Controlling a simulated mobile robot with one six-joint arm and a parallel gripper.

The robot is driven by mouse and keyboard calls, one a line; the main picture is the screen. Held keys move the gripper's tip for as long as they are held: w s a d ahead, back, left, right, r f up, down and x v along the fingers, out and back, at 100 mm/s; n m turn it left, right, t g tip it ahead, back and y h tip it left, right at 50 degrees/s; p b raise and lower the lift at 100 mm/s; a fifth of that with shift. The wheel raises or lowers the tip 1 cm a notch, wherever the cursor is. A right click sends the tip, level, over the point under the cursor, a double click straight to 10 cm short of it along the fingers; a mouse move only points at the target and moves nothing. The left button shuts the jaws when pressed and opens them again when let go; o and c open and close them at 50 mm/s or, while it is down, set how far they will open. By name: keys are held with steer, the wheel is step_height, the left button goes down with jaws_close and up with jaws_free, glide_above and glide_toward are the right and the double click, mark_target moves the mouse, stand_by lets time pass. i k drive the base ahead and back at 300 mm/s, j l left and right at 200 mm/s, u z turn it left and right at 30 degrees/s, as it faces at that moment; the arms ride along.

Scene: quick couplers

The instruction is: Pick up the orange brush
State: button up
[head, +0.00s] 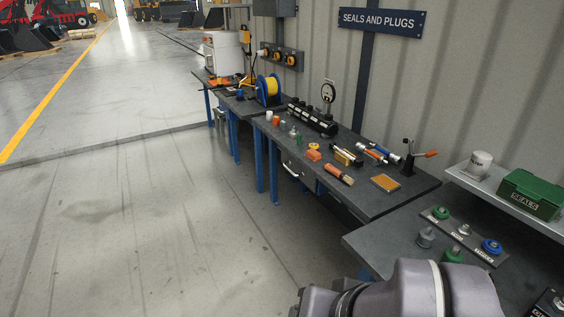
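What looks like the orange brush (335,171) lies near the front edge of the dark workbench top (370,205). It has an orange handle and a pale tan end pointing to the lower right. It lies flat, left of an orange-yellow pad and in front of a small yellow and black item. Nothing holds it. Part of my arm shows large at the bottom right, well apart from the brush. My gripper is not in view.
A small orange block (314,155) and a black manifold (312,116) are left of the brush. An orange-yellow pad (385,182) and an orange-handled lever tool (409,158) are right. Floor at left is clear.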

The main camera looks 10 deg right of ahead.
mark_target(338, 174)
steer(key=i+j, duration=0.2)
steer(key=i, duration=0.25)
steer(key=i+j, duration=0.2)
steer(key=i, duration=0.2)
steer(key=i+j, duration=0.2)
steer(key=i, duration=0.25)
steer(key=i+j, duration=0.2)
steer(key=i, duration=0.25)
steer(key=i+j, duration=0.2)
steer(key=i, duration=0.2)
steer(key=i+l+z, duration=0.1)
steer(key=i+z, duration=0.15)
steer(key=z, duration=0.25)
steer(key=i+z, duration=0.25)
steer(key=z, duration=0.25)
steer(key=i+j+z, duration=0.15)
steer(key=i+z, duration=0.15)
steer(key=z, duration=0.2)
steer(key=i+j+z, duration=0.2)
steer(key=z, duration=0.3)
steer(key=i+j+z, duration=0.2)
steer(key=z, duration=0.3)
steer(key=i+j+z, duration=0.1)
steer(key=j+z, duration=0.4)
steer(key=l, duration=0.1)
